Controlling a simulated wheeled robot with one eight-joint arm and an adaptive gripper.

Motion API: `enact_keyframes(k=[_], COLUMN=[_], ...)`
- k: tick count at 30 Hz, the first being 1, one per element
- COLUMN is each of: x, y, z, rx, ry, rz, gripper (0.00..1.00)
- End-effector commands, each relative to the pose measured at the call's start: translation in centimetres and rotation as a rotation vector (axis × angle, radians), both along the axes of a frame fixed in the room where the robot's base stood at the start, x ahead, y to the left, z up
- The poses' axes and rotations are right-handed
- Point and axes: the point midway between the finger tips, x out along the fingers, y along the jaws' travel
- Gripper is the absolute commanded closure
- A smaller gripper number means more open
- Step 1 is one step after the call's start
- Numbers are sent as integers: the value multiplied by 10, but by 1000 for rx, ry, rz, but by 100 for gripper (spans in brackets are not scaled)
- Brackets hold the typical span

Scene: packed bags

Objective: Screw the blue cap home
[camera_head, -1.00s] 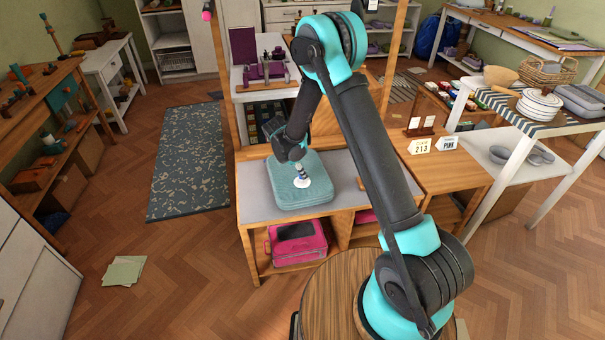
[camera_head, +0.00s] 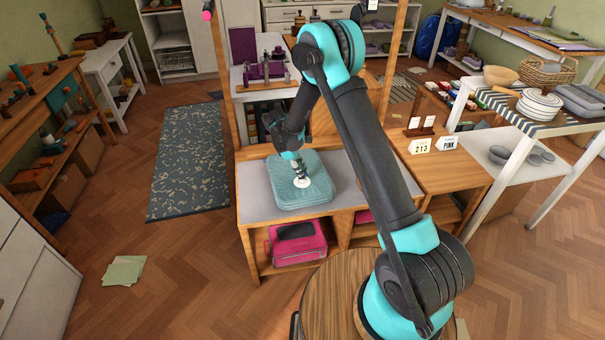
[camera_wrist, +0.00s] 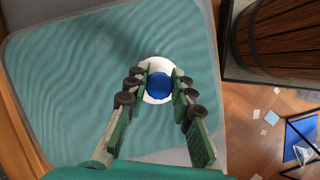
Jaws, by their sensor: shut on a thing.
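The blue cap (camera_wrist: 159,85) is round and lies between my fingertips in the wrist view. A white round collar (camera_wrist: 155,65) shows around and behind it, on top of the teal packed bag (camera_wrist: 60,90). In the head view the white collar (camera_head: 302,182) sits on the teal bag (camera_head: 290,200), which lies flat on a grey-topped bench. My gripper (camera_wrist: 161,80) comes down over the bag and is shut on the blue cap, a finger on either side. It also shows in the head view (camera_head: 300,171). The cap's thread and seating are hidden.
The grey bench top (camera_head: 255,203) has a little bare room around the bag. A pink bag (camera_head: 297,243) stands on the shelf below. Small signs (camera_head: 420,145) stand on the wooden counter at right. Wooden posts rise at the bench's back.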

Motion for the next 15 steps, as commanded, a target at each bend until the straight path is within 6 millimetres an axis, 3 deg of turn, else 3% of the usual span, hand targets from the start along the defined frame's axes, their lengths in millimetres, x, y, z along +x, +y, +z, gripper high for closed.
enact_keyframes(k=[7,15], x=[0,0], y=[0,0], z=[0,0], rx=[1,1], ry=[-1,-1], rz=[-28,-278], gripper=[100,100])
